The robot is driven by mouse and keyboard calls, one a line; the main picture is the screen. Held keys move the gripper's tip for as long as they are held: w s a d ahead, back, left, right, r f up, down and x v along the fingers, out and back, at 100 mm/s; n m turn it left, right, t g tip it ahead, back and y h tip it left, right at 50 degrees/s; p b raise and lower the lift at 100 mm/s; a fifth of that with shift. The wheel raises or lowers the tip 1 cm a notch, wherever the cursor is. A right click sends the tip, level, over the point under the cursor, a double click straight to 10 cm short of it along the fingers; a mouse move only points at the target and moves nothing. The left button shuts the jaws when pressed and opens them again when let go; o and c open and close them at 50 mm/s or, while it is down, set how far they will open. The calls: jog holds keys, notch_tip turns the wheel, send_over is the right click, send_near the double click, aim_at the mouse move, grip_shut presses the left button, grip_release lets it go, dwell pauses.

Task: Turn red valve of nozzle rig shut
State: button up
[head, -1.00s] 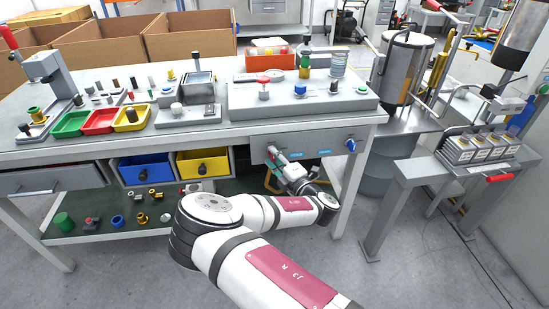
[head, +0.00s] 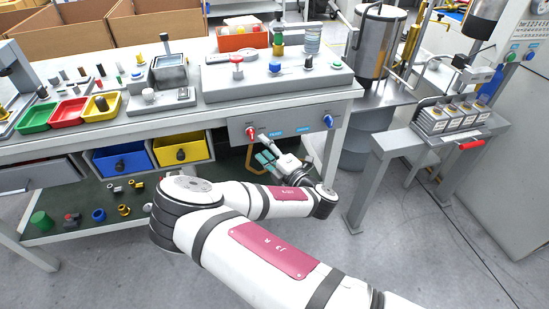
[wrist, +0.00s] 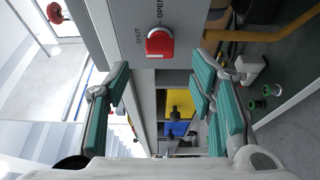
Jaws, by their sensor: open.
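The red valve (head: 250,132) is on the grey front panel (head: 290,125) under the bench top. A blue valve (head: 328,121) is at the panel's right. My gripper (head: 265,158) is open and empty, just below and slightly right of the red valve in the head view. In the wrist view the red valve (wrist: 160,43) shows as a knob with a white mark, beside printed words SHUT and OPEN. The teal fingers of my gripper (wrist: 160,85) are spread wide, and the knob appears above the gap between them, apart from both. The knob's exact setting is hard to tell.
Blue (head: 121,158) and yellow (head: 181,149) bins hang under the bench, left of the panel. A lower shelf (head: 90,236) holds small fittings. A steel side table (head: 400,140) stands at right. Floor is open in front.

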jog(key=v, duration=0.5)
jog(key=shift+s+d, duration=0.2)
